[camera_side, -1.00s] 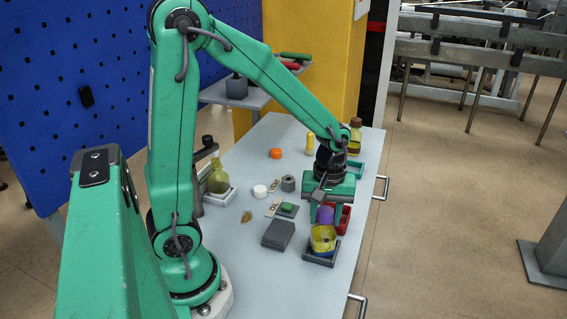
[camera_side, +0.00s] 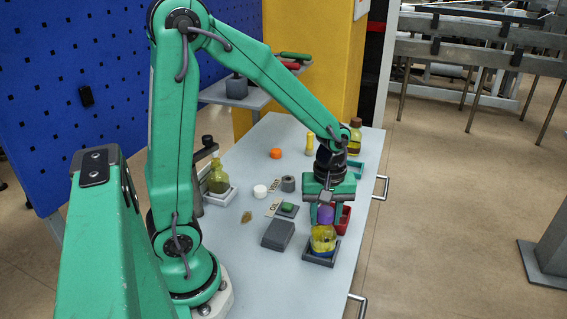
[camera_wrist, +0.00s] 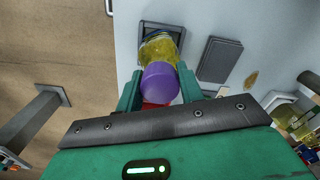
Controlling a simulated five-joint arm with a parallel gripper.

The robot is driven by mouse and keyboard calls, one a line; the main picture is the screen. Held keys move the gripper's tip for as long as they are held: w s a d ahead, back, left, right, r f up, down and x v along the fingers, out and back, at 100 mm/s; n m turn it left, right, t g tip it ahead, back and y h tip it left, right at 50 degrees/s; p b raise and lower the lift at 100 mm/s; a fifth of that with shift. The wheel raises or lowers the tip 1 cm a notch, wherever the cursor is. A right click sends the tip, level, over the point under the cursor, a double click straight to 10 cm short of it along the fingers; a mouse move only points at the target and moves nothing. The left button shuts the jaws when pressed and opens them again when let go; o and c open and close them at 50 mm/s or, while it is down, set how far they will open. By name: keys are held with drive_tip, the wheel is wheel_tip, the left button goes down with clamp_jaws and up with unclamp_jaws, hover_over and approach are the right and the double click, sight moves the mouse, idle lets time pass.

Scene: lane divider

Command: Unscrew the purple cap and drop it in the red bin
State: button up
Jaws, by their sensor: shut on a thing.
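The purple cap (camera_side: 325,214) sits on top of a yellow-filled bottle (camera_side: 323,239), which stands in a dark square tray (camera_side: 317,260) at the front right of the table. My gripper (camera_side: 324,212) points down and is shut on the purple cap. In the wrist view the cap (camera_wrist: 160,83) lies between my two green fingers (camera_wrist: 158,88), with the yellow bottle (camera_wrist: 158,50) beyond it. I cannot tell how far the cap is turned on its thread. The red bin (camera_side: 343,219) is just behind the bottle, partly hidden by my gripper; only a strip of red shows in the wrist view.
A dark grey block (camera_side: 278,234) lies left of the bottle. Another bottle (camera_side: 217,180) stands in a white tray. A teal bin (camera_side: 356,170) is behind my gripper.

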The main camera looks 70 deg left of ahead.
drive_tip(key=shift+n, duration=0.8)
drive_tip(key=o, duration=0.6)
drive_tip(key=shift+m, duration=0.9)
drive_tip(key=shift+m, duration=0.8)
